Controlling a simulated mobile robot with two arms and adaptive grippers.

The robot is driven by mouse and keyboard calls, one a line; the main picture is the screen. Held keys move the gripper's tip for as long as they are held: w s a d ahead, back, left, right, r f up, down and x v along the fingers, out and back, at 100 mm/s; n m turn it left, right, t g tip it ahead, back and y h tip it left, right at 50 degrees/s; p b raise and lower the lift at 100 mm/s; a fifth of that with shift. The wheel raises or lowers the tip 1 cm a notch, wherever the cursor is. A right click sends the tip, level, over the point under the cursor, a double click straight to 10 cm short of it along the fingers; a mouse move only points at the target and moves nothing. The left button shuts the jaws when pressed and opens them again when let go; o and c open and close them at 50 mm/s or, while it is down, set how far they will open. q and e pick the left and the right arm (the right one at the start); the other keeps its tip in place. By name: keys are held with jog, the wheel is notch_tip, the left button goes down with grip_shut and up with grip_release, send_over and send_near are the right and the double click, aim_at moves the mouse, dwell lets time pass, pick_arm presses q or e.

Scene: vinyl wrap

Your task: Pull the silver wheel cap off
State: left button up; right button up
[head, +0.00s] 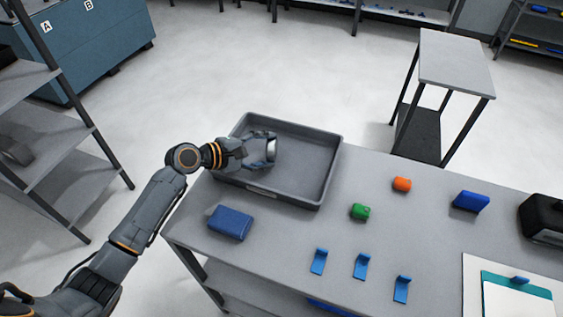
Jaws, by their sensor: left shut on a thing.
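The silver wheel cap (271,150) is a small round, shiny piece between the fingers of my left gripper (264,148). The left gripper is shut on it and holds it over the left part of a grey open tray (328,183). No wheel shows next to the cap. The gripper fingers hide part of the cap. My right gripper is not in view.
The tray stands at the back left of a grey table (270,225). A blue box (229,222), green (360,211) and orange (402,184) pieces, a blue block (470,201) and several blue brackets (361,266) lie around it. A shelf (60,150) stands left.

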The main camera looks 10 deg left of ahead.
pick_arm(q)
jog(key=o, duration=1.3)
jog(key=shift+o, duration=0.3)
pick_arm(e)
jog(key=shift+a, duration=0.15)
pick_arm(q)
notch_tip(320, 180, up, 10)
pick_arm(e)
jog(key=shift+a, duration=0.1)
